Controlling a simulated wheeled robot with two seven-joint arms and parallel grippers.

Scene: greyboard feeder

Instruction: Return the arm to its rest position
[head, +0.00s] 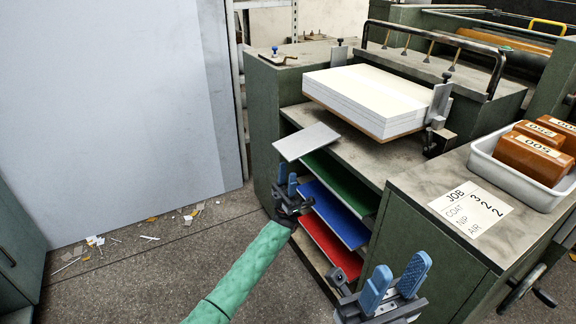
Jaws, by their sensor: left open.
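My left gripper (287,184), at the end of the green-sleeved arm, is open in front of the left side of the shelf unit. Its blue fingertips stand upright and I see nothing held between them. It is below and left of a grey sheet (306,141) that sticks out from the shelf unit, and near the front edges of the green, blue and red sheets. My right gripper (395,284) is open and empty at the lower right, its blue fingertips pointing up and apart, in front of the green cabinet.
Green (343,182), blue (333,212) and red (328,247) sheets lie on shelves. A white stack (368,92) sits above. A job card (470,208) and a white tray (508,171) with brown blocks are on the right cabinet. Floor at left is open, with scattered scraps (96,241).

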